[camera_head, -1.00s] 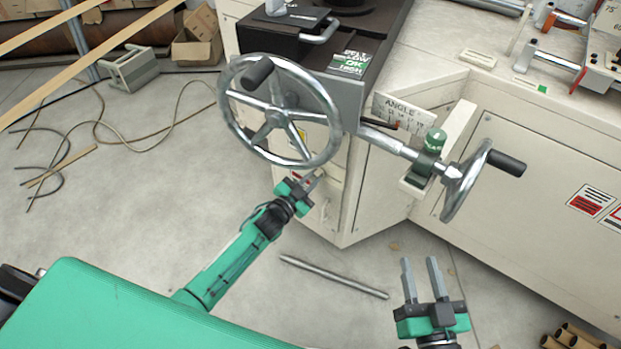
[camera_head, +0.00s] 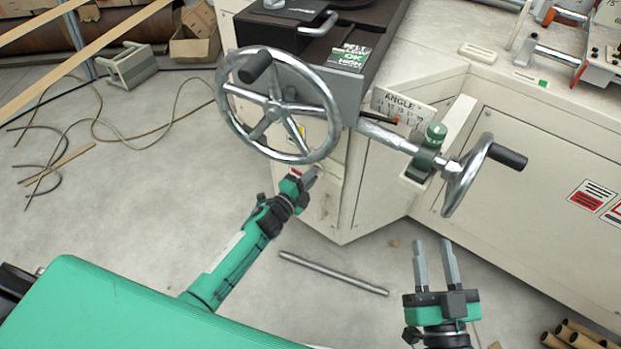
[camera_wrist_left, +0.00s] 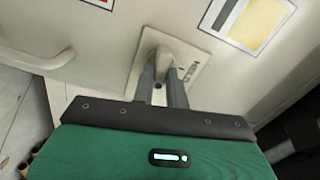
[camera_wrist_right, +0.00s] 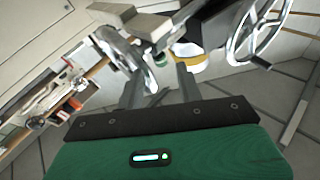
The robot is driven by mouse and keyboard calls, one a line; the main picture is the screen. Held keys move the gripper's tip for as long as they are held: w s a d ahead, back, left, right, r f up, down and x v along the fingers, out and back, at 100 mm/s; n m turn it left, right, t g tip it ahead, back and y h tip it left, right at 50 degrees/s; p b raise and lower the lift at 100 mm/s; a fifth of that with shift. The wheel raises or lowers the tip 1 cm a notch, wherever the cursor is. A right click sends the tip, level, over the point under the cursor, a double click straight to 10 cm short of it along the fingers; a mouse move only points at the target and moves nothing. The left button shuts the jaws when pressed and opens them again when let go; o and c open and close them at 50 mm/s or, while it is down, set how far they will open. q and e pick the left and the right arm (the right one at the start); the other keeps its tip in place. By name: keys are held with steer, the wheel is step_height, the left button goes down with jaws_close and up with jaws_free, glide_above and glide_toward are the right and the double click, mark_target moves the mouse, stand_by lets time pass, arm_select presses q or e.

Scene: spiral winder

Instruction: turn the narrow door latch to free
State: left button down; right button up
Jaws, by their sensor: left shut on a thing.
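The latch (camera_wrist_left: 158,45) shows in the left wrist view as a rounded beige knob on a light plate (camera_wrist_left: 196,76) with small lettering that seems to read HELD. The plate sits tilted in the picture on the cream door panel (camera_wrist_left: 105,45). My left gripper (camera_wrist_left: 161,70) has its two fingers on either side of the latch and is shut on it. In the head view my left gripper (camera_head: 311,176) is at the cabinet front below the large handwheel, and the latch is hidden there. My right gripper (camera_head: 434,243) is open and empty, in front of the machine.
The large spoked handwheel (camera_head: 331,108) hangs just above my left gripper. A smaller handwheel (camera_head: 466,178) on a shaft stands out above my right gripper. A metal rod (camera_head: 333,273) lies on the floor between the arms. Cardboard tubes (camera_head: 575,338) lie at the lower right.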

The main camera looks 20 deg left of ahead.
arm_select(q)
steer(key=shift+f+m+b, duration=0.1)
steer(key=shift+m+b, duration=0.2)
steer(key=shift+m, duration=1)
arm_select(e)
steer(key=shift+d+r+t, duration=0.25)
steer(key=shift+r+t, duration=0.25)
steer(key=shift+r, duration=0.3)
steer(key=shift+d+r+t, duration=0.2)
steer(key=shift+r+t, duration=0.3)
steer(key=shift+r, duration=0.25)
arm_select(q)
steer(key=c, duration=1.4)
jaws_free()
steer(key=shift+s, duration=0.1)
